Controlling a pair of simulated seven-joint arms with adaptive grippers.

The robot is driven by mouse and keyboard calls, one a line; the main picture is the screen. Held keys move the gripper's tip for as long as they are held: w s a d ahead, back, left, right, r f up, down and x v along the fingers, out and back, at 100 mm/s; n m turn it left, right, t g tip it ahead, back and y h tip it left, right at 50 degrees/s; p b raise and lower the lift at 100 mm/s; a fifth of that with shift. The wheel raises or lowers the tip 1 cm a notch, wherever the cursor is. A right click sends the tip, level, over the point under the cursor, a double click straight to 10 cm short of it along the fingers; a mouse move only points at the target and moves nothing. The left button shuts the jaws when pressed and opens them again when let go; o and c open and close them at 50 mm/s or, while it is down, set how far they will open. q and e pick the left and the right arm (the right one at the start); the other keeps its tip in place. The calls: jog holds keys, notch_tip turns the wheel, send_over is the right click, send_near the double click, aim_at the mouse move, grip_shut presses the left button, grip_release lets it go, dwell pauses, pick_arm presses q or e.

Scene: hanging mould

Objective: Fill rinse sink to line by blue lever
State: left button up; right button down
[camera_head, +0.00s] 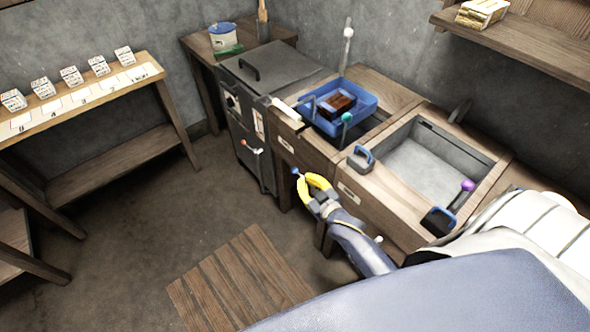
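A small blue-tipped lever (296,172) sticks out from the front of the wooden counter. My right gripper (304,180), with yellow fingers, is right beside the blue tip. Its fingers look apart, with a gap between them; I cannot tell whether they touch the lever. A grey rectangular basin (430,172) is set in the counter at the right. Its water level and any line are not clear. A blue tray (366,102) with a brown block (336,105) sits over another opening to its left. I cannot tell which basin is the rinse sink. My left gripper is out of view.
Teal (347,118) and purple (467,185) knobs stand on rods by the counter. A dark blue handle (361,158) sits on the basin's rim. A grey lidded cabinet (270,80) stands left of the counter. A slatted wooden mat (240,278) lies on otherwise open floor.

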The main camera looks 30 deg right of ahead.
aim_at(294, 169)
jog(key=x, duration=0.6)
jog(key=f+x, duration=0.1)
jog(key=x, duration=0.2)
jog(key=shift+d, duration=0.1)
jog(key=shift+w+d+f, duration=0.25)
jog(key=shift+w+f, duration=0.5)
jog(key=shift+f, duration=0.25)
jog(key=shift+w, duration=0.1)
